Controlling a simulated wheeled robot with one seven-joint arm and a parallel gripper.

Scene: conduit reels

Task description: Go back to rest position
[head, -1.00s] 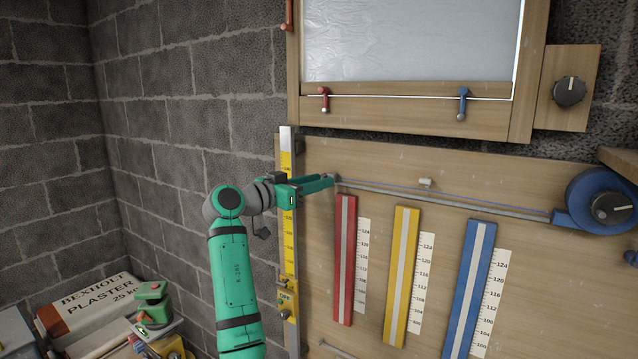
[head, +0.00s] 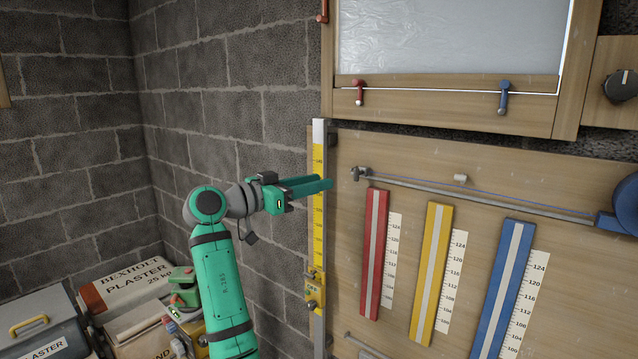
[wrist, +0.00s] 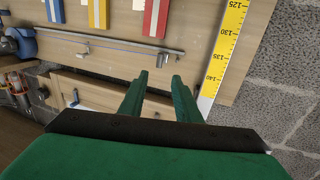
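My gripper (head: 328,184) is in front of the upright yellow scale (head: 318,220), its fingers pointing right. In the wrist view my gripper (wrist: 160,77) shows two green fingers apart with nothing between them. The metal rail with the blue line (head: 480,192) runs across the wooden board, and its left end hook (head: 361,174) is just right of my fingertips, apart from them. The blue reel (head: 625,207) is at the rail's right end, cut by the picture edge.
Red (head: 374,255), yellow (head: 431,270) and blue (head: 503,290) strips with scales are on the board. A framed pane (head: 450,40) is above. A plaster bag (head: 128,286) and a grey toolbox (head: 40,325) are at lower left. The block wall (head: 220,100) is behind my arm.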

